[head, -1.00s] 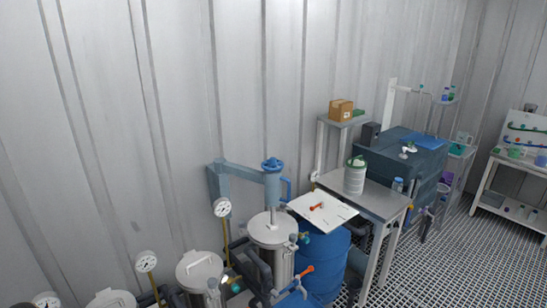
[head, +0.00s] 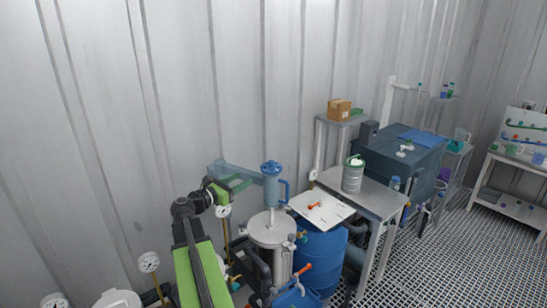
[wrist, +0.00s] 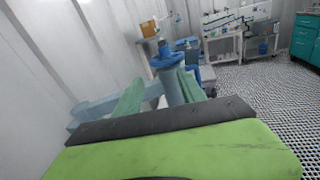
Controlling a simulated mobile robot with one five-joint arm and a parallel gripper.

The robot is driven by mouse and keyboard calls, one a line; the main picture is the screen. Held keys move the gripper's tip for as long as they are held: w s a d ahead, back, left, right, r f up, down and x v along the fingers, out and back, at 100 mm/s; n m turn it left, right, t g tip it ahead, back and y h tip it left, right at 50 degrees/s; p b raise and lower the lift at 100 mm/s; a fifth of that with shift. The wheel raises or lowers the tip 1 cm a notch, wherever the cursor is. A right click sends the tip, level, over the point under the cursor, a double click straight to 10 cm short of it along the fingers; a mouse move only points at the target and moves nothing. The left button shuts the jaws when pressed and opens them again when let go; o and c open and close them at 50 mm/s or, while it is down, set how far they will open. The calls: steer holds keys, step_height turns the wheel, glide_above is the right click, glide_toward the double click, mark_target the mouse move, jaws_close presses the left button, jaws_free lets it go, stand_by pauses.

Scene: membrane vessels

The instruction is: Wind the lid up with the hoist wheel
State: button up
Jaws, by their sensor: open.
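The hoist is a blue upright cylinder (head: 271,188) on a pale blue wall arm, with a small blue wheel-like cap (head: 271,166) on top and a side handle. A shaft runs down from it to the round metal lid (head: 268,235) of a vessel. My gripper (head: 246,180) is at the left of the cylinder, overlapping the wall arm in the head view. In the wrist view my gripper (wrist: 162,88) has its green fingers apart, with the hoist cylinder and its cap (wrist: 167,60) just beyond them. I cannot tell whether they touch it.
A blue drum (head: 322,262) with a white board (head: 320,207) on top stands right of the vessel. A metal table (head: 375,197) with a grey canister is further right. Pressure gauges stand at the left. The grated floor (head: 455,265) at the right is open.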

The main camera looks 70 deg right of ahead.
mark_target(273, 161)
steer(key=shift+n, duration=0.3)
steer(key=x, duration=0.6)
steer(key=s+r+x, duration=0.1)
steer(key=x, duration=0.5)
steer(key=r+x, duration=0.1)
steer(key=x, duration=0.6)
steer(key=shift+s+a, duration=0.15)
steer(key=shift+s, duration=0.05)
